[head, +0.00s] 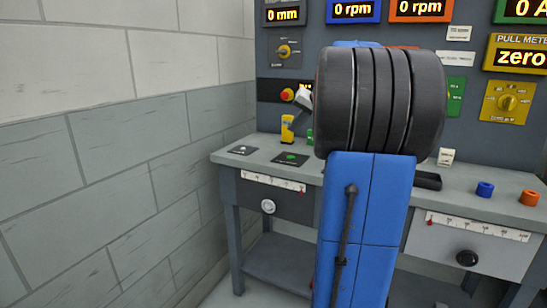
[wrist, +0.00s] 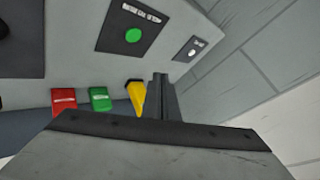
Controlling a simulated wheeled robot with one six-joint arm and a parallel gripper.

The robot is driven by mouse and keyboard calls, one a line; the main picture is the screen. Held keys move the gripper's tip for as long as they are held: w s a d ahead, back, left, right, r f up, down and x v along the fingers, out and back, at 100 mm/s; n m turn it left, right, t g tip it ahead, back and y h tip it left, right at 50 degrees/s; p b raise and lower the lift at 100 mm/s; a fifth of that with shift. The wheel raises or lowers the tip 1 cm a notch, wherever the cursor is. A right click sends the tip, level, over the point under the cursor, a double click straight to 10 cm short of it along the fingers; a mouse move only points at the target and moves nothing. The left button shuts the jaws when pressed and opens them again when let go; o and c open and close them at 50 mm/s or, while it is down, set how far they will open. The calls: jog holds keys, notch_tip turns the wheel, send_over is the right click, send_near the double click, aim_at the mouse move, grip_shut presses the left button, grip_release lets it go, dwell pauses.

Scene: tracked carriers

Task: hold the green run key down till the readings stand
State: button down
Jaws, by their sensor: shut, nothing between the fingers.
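The green run key (head: 291,157) is a round green button on a dark plate on the bench top; it also shows in the wrist view (wrist: 133,35). My gripper (wrist: 161,77) is shut and empty in the wrist view, its fingertips apart from the key in the picture. In the head view my blue and black arm hides most of the gripper. The readings on the wall panel show 0 mm (head: 284,15), 0 rpm on the blue display (head: 353,10), 0 rpm on the orange display (head: 420,9), and zero on the yellow pull meter (head: 521,57).
A plate with a white button (head: 242,150) lies left of the key. A yellow block (head: 287,128) stands behind it, beside green (wrist: 99,98) and red blocks (wrist: 64,101). A red knob (head: 287,95) is on the panel. A brick wall (head: 120,150) bounds the left.

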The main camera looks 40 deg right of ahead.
aim_at(293, 158)
jog(key=shift+w+d+r, duration=0.15)
jog(key=shift+w+d, duration=0.1)
jog(key=shift+w, duration=0.15)
jog(key=shift+f, duration=4.45)
jog(key=shift+f, duration=0.15)
jog(key=shift+f, duration=0.25)
jog(key=shift+f, duration=0.5)
dwell(2.2)
